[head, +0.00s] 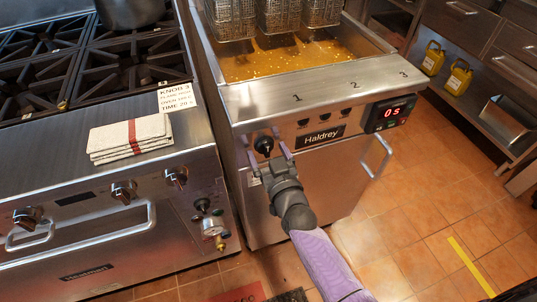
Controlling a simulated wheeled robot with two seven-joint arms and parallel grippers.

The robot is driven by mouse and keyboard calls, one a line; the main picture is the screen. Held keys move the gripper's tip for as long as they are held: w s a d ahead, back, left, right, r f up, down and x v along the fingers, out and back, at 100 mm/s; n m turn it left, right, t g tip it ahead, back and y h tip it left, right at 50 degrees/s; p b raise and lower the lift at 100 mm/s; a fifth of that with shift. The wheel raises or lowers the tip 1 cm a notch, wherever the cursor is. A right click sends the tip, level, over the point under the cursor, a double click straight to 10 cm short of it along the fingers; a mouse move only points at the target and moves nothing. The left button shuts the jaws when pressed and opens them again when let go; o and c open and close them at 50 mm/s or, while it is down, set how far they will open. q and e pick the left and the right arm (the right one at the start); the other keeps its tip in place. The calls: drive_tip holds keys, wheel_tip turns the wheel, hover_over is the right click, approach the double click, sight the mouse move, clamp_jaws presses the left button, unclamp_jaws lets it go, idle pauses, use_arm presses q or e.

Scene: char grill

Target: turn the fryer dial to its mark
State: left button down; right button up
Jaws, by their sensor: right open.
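The fryer dial (264,145) is a black round knob on the left part of the steel fryer's front panel, left of the Haldrey nameplate. My right gripper (262,137) is open, with its purple fingers on either side of the dial. I cannot tell whether the fingers touch it. The dial's pointer and mark are too small to read, and the gripper hides the panel just below. My left gripper is not in view.
Baskets (230,18) hang over the hot oil (300,60). A door handle (380,158) sticks out at right. The stove (100,200) at left carries folded towels (131,137) and a card (177,97). Tiled floor (430,210) lies open at right.

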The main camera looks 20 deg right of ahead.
clamp_jaws()
